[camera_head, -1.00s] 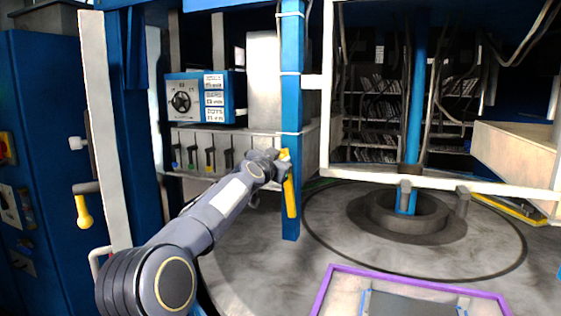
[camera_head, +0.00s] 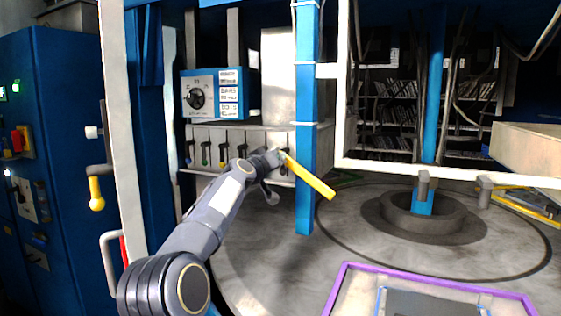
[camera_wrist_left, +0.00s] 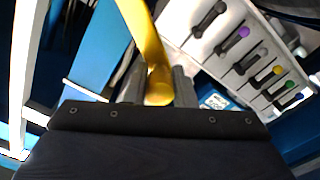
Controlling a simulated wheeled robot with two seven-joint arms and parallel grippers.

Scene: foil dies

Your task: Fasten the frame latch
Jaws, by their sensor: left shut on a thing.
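A yellow latch lever (camera_head: 312,179) is at the blue post (camera_head: 306,120) in the head view, slanting down to the right across it. My left gripper (camera_head: 279,158) is at the lever's upper left end. In the left wrist view the yellow lever (camera_wrist_left: 147,40) runs down between the fingers of my left gripper (camera_wrist_left: 158,88), which is shut on its rounded end. The lever's pivot is not clear. A second yellow handle (camera_head: 96,190) hangs from a grey bracket on the white door frame at the left. My right gripper is not in view.
A row of coloured levers (camera_head: 222,150) and a blue dial box (camera_head: 213,95) stand behind my left arm. A white frame bar (camera_head: 450,172) crosses at the right. A purple-edged tray (camera_head: 342,282) is in the front. The round grey floor (camera_head: 370,250) is open.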

